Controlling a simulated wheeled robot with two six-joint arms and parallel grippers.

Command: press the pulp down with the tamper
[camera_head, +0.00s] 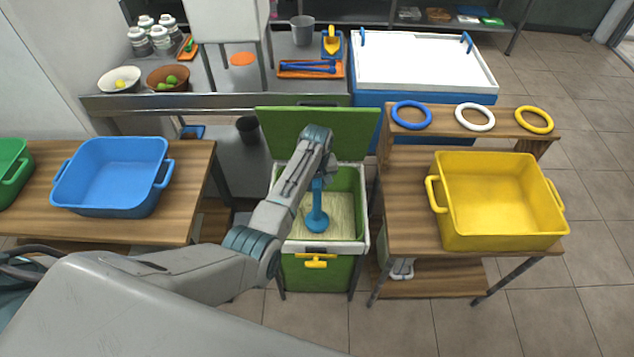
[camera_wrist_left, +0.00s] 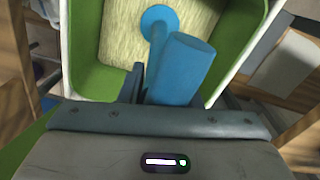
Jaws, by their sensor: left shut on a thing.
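The blue tamper (camera_head: 317,217) stands in the green bin, its round foot on or just above the pulp; I cannot tell which. The pale yellow-green pulp (camera_head: 343,212) covers the bin's floor. The green bin (camera_head: 358,184) has a white rim and a raised green lid (camera_head: 318,132). My left gripper (camera_head: 321,177) is over the bin, shut on the tamper's handle. In the left wrist view the tamper's handle (camera_wrist_left: 183,66) rises between the fingers and its foot (camera_wrist_left: 158,20) lies against the pulp (camera_wrist_left: 120,35). My right gripper is not in view.
A wooden table with a blue tub (camera_head: 110,175) stands left. A wooden table with a yellow tub (camera_head: 497,198) and three rings stands right. The bin's front has a yellow handle (camera_head: 316,262). Behind is a metal counter with bowls and jars, and a white-topped blue chest (camera_head: 425,62).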

